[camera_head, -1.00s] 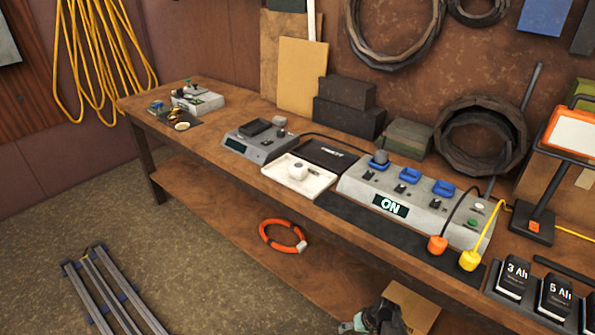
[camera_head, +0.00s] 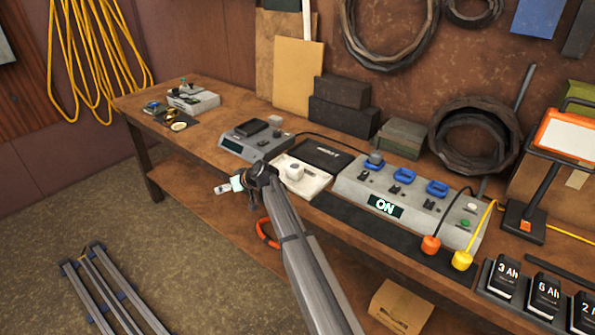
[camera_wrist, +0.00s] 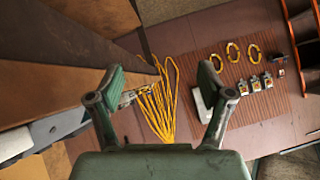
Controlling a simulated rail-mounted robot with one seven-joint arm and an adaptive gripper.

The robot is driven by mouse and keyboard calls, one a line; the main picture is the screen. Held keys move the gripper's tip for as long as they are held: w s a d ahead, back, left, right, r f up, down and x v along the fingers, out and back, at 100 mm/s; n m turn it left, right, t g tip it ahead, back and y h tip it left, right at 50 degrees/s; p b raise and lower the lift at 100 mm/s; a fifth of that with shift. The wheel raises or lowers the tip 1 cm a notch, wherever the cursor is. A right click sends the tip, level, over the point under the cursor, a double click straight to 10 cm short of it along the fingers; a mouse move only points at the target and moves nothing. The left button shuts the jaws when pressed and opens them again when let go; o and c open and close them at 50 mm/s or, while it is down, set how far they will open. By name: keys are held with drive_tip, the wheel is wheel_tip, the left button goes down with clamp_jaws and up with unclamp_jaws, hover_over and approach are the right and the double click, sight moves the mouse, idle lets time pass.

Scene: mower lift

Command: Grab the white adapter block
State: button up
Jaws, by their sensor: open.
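In the head view, the white adapter block (camera_head: 295,172) sits on a white tray (camera_head: 315,187) near the front edge of the bench, beside a black panel. My gripper (camera_head: 229,186) is left of the tray, in front of the bench edge, apart from the block. In the wrist view, my gripper (camera_wrist: 162,80) has its two fingers spread wide with nothing between them. The wrist view faces the wall with the hanging yellow cords. I cannot make out the block there.
A grey device with a display (camera_head: 255,143) stands left of the tray. A grey charging station (camera_head: 400,200) with blue parts stands right of it. An orange ring (camera_head: 264,232) on the lower shelf is partly hidden by my arm.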

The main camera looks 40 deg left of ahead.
drive_tip(key=w+d+r, duration=0.1)
drive_tip(key=w+r, duration=0.2)
drive_tip(key=w+d+r+n+h, duration=0.1)
drive_tip(key=w+d+r, duration=0.1)
drive_tip(key=w+r, duration=0.1)
drive_tip(key=w+d+r+h, duration=0.1)
drive_tip(key=w+d+r, duration=0.1)
drive_tip(key=r, duration=0.1)
drive_tip(key=shift+w+d+r+n+p, duration=0.1)
drive_tip(key=shift+w+d+n+p, duration=0.2)
drive_tip(key=shift+w+n, duration=0.1)
drive_tip(key=w+d+r+n+t+h, duration=0.1)
drive_tip(key=w+d+r+h, duration=0.3)
drive_tip(key=w+d+r, duration=0.95)
drive_tip(key=p, duration=0.4)
approach(296, 166)
drive_tip(key=x, duration=0.5)
drive_tip(key=shift+s+a, duration=0.1)
drive_tip(key=shift+a, duration=0.1)
drive_tip(key=shift+p+x, duration=1.45)
drive_tip(key=shift+x, duration=1.65)
drive_tip(key=shift+d, duration=0.2)
drive_tip(key=c, duration=1.3)
